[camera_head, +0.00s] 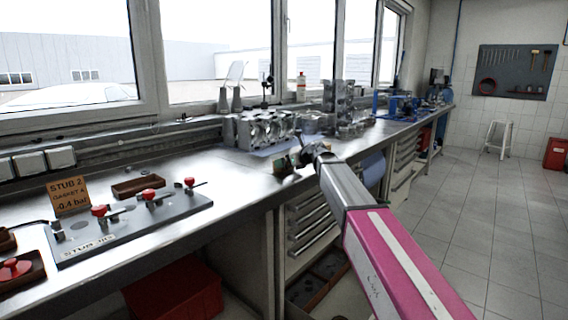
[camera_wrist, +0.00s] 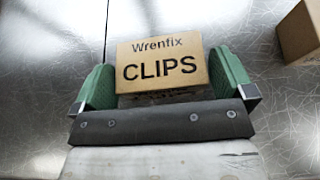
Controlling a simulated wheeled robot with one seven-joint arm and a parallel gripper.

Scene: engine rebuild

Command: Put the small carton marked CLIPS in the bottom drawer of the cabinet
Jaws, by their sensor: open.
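The small brown carton (camera_wrist: 163,68) marked "Wrenfix CLIPS" sits on the metal bench top in the wrist view. My gripper (camera_wrist: 162,80) is open, with one green finger on each side of the carton. I cannot tell whether either finger touches it. In the head view my gripper (camera_head: 290,163) is low over the bench near its front edge, and the carton is hard to make out there. Below the bench is a grey drawer cabinet (camera_head: 311,222). Its bottom drawer (camera_head: 318,276) appears pulled out, with dark compartments inside, partly hidden by my arm.
A second plain carton (camera_wrist: 302,32) lies to the right in the wrist view. Engine castings (camera_head: 262,131) stand behind my gripper. A test plate with red knobs (camera_head: 130,222) is at left on the bench. A red bin (camera_head: 175,292) stands under it.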

